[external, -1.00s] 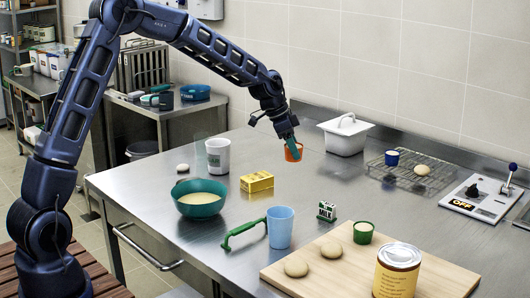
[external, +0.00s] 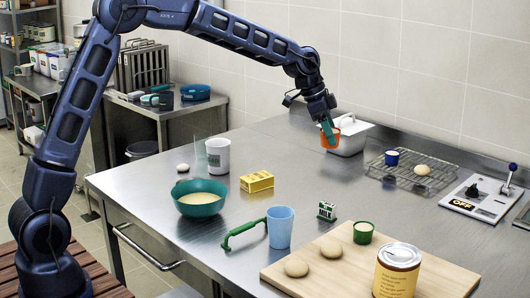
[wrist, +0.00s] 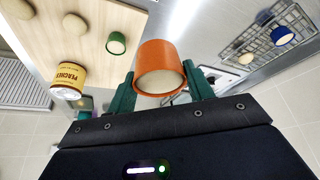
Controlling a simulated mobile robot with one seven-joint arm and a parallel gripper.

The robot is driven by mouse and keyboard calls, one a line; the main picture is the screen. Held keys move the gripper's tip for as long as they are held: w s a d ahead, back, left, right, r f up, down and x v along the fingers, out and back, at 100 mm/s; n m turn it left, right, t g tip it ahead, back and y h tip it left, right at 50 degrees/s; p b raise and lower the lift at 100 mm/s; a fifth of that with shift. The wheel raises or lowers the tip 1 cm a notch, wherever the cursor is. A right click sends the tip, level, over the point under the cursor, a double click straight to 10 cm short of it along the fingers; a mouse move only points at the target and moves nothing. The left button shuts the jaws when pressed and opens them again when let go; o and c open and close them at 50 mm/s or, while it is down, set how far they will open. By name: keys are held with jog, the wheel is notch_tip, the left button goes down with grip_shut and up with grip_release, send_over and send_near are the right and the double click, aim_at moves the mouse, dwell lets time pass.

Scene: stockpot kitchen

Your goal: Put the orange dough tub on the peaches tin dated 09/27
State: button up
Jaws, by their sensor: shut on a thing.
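My gripper (external: 328,132) is shut on the orange dough tub (external: 345,128) and holds it up in the air in front of the white lidded container. In the wrist view the orange tub (wrist: 160,72) sits between the green fingers of my gripper (wrist: 162,88), with pale dough inside. The peaches tin (external: 397,272) stands upright on the wooden board at the front right, well apart from the tub. It also shows in the wrist view (wrist: 70,80), where its label reads PEACHES. I cannot read a date on it.
A white lidded container (external: 350,140) stands behind the tub. The wooden board (external: 345,280) also bears a green tub (external: 363,232) and dough balls. A wire rack (external: 410,172) lies right.

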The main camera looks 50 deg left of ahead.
jog(key=s+d+r+m+g, duration=0.1)
jog(key=s+d+r, duration=0.25)
jog(key=d, duration=0.75)
jog(key=s+d+r+m, duration=0.2)
jog(key=s+d, duration=0.2)
jog(key=d, duration=0.6)
notch_tip(320, 180, up, 4)
jog(key=m, duration=0.2)
send_over(409, 257)
jog(key=a, duration=0.2)
jog(key=shift+g+h, duration=0.4)
notch_tip(409, 257, down, 19)
jog(key=shift+s+r, duration=0.1)
jog(key=shift+s, duration=0.05)
jog(key=o, duration=1)
jog(key=shift+o, duration=0.2)
